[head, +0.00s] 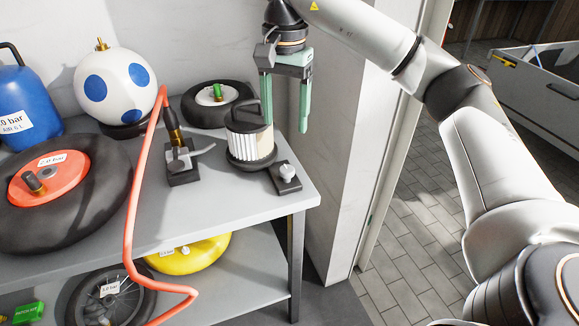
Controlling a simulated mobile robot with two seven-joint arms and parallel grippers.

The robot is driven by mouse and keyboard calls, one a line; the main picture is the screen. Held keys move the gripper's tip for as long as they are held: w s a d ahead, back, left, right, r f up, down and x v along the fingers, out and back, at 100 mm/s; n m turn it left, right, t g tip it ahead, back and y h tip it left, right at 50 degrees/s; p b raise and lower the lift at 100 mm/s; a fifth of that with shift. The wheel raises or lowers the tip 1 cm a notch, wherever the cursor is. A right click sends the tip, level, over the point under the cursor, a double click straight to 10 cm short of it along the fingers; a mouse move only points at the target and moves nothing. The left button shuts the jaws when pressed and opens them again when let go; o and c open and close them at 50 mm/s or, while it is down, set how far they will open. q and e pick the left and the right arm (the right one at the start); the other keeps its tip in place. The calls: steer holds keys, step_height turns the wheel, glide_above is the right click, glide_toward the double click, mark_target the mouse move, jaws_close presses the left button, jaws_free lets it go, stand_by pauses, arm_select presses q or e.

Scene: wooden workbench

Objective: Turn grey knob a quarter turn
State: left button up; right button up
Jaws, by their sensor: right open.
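The grey knob (287,171) is small and pale. It sits on a dark rectangular base near the right end of the grey workbench top (225,195). My right gripper (285,127) has two green fingers spread apart and pointing down, with nothing between them. In the picture it is above the knob, apart from it. The lower part of its left finger is near or behind the pump-like canister, so I cannot tell the exact depth between them. My left gripper is not in view.
The white-ribbed canister (250,143) stands just left of the knob. A lever valve (182,160) with an orange hose (131,210) stands further left. Wheels, a spotted ball (115,88) and a blue tank (27,100) fill the rest. A wall edge rises right behind the bench.

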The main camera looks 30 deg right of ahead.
mark_target(287, 169)
step_height(287, 169, down, 12)
steer(key=b, duration=0.3)
steer(key=shift+d+f, duration=0.15)
jaws_close()
stand_by(0.6)
